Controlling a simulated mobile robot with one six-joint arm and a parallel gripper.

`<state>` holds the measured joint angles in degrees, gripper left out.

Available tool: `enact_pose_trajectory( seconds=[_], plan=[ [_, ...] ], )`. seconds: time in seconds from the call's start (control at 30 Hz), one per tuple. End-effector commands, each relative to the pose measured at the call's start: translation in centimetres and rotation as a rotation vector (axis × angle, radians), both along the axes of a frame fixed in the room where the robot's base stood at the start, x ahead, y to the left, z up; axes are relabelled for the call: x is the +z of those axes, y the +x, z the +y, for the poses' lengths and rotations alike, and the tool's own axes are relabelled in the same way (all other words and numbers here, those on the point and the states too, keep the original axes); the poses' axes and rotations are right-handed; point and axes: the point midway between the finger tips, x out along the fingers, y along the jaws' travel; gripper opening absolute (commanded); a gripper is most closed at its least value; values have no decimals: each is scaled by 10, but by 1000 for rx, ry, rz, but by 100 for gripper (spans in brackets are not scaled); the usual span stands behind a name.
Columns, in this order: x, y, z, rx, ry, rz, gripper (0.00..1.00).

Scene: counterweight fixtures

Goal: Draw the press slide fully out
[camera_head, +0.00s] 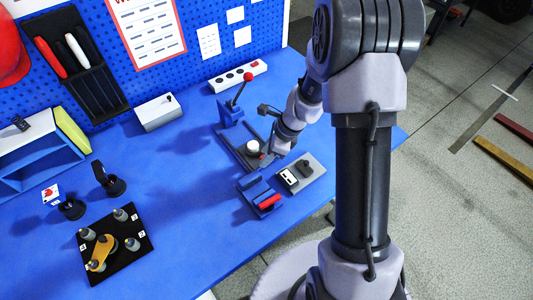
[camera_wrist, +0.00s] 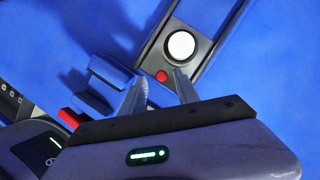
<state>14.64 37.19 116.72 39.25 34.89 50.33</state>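The press (camera_head: 231,112) stands on the blue bench, a blue body with a lever topped by a red ball. A dark frame extends from it toward the front of the bench. The press slide (camera_wrist: 196,58) lies in this frame, bearing a round white disc (camera_wrist: 181,45); the disc also shows in the head view (camera_head: 253,146). A small red knob (camera_wrist: 161,76) is at the slide's near end. My gripper (camera_wrist: 161,78) has its fingers apart, one on each side of the knob. Contact with the knob cannot be told. In the head view my gripper (camera_head: 267,157) is small and partly hidden.
A blue vise-like block (camera_head: 257,192) with a red bar stands close in front, beside a grey box (camera_head: 301,173) with a dark knob. A white box (camera_head: 158,111) and a power strip (camera_head: 238,76) are at the back.

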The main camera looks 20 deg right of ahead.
Motion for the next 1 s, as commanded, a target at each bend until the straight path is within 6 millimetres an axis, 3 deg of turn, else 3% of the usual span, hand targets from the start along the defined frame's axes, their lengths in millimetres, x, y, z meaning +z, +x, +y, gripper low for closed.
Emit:
enact_pose_trajectory(
  seconds=[0.17,0.4,0.6,0.77,1.0],
  plan=[
    [28,-3,-9,-2,0,-3,37],
    [102,-17,-35,-3,0,-3,37],
    [146,-26,-53,-1,-2,-1,37],
    [160,-30,-59,-1,-1,1,37],
    [160,-30,-59,-1,0,2,37]
  ],
)
